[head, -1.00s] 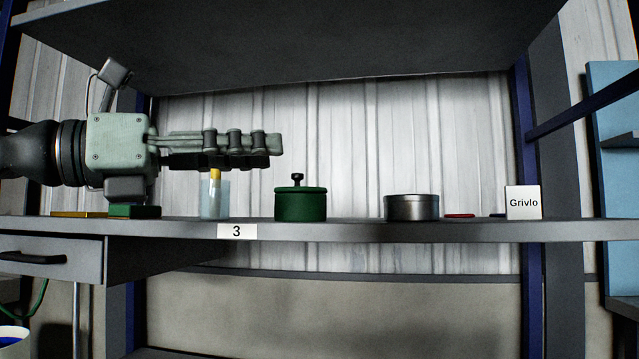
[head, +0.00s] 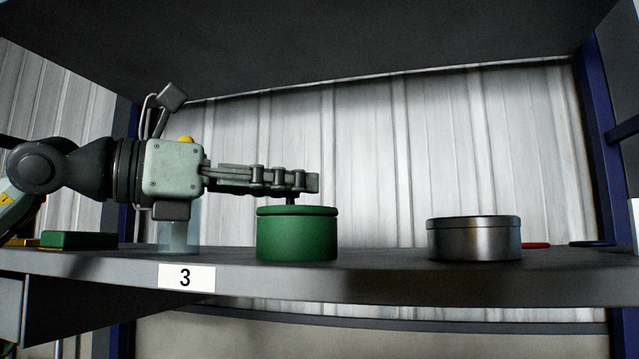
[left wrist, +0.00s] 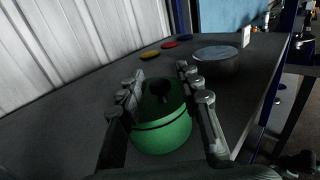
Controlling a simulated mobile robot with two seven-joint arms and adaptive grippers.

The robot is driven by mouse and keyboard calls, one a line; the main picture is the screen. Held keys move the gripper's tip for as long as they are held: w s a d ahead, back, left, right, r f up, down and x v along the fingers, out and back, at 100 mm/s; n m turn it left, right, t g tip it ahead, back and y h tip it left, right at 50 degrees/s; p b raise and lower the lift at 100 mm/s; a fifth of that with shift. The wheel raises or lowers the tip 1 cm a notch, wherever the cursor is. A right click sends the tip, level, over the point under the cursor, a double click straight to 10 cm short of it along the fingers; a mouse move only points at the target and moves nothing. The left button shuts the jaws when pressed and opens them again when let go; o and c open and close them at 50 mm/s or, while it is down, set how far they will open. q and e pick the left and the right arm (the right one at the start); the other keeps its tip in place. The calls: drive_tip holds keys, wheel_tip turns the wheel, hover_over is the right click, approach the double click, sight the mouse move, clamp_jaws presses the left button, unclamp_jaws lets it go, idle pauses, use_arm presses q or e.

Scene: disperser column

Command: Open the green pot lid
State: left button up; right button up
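The green pot (head: 297,238) stands upright on the shelf with its green lid (head: 297,210) on. The lid's dark knob (head: 291,199) is partly hidden by my left gripper (head: 312,182), which lies level just above the lid. In the left wrist view the pot (left wrist: 163,135) is below the fingers, with the knob (left wrist: 160,92) between them. The fingers of my left gripper (left wrist: 160,72) are apart, with visible gaps on both sides of the knob. My right gripper is in neither view.
A metal pot (head: 474,239) stands to the right, with clear shelf between. A glass beaker (head: 179,236) is behind my gripper at left, and a green block (head: 79,240) is farther left. The upper shelf (head: 300,50) hangs overhead.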

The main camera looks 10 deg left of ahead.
use_arm(q)
drive_tip(key=shift+x, duration=2.25)
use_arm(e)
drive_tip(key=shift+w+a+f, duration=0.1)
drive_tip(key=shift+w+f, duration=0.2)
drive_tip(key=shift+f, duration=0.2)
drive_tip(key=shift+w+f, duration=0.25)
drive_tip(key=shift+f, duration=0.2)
use_arm(q)
drive_tip(key=shift+c, duration=0.5)
clamp_jaws()
drive_tip(key=shift+p, duration=0.3)
